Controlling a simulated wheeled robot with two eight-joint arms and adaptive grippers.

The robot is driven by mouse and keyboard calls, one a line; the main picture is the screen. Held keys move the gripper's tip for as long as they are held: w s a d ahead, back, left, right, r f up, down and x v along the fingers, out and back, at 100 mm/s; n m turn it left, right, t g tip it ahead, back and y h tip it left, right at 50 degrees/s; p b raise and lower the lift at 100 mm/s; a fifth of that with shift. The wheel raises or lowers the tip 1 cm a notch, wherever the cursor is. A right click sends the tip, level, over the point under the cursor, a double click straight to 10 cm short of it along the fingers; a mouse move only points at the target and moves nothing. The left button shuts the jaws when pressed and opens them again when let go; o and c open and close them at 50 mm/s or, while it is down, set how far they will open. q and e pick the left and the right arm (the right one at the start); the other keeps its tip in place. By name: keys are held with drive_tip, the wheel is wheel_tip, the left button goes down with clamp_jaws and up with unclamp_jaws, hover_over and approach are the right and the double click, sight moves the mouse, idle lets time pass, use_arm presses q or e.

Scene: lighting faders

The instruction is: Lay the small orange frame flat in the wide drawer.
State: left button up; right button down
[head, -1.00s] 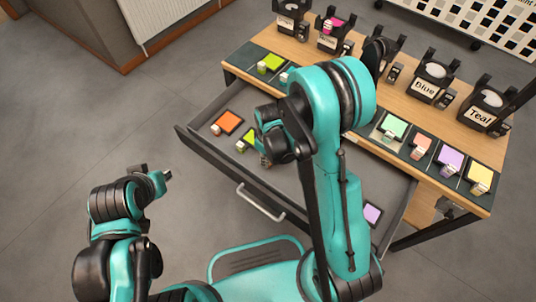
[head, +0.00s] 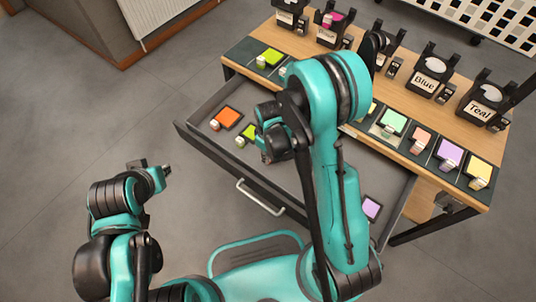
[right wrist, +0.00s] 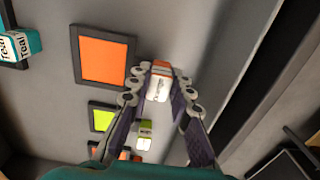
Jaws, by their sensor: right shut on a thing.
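My right gripper (right wrist: 160,88) is shut on the white block with an orange top at the edge of an orange frame (right wrist: 103,57) with a dark border. The frame lies to the left of the fingertips in the right wrist view, over the grey drawer floor. I cannot tell whether it touches the floor. In the head view my right gripper (head: 272,152) is over the open wide drawer (head: 325,185) and hides most of this frame. My left gripper (head: 152,170) is outside the drawer, to its left; its fingers are too small to judge.
Another orange frame (head: 229,117) and a lime frame (head: 249,132) lie in the drawer's left part, and a purple frame (head: 372,208) at its right end. Several frames and labelled lamps stand on the wooden top (head: 375,140).

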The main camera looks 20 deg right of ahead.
drive_tip(key=shift+f, duration=1.3)
drive_tip(key=c, duration=1.3)
unclamp_jaws()
wheel_tip(320, 180, up, 12)
wheel_tip(320, 180, up, 7)
drive_tip(key=p, duration=0.5)
drive_tip(key=shift+r, duration=0.15)
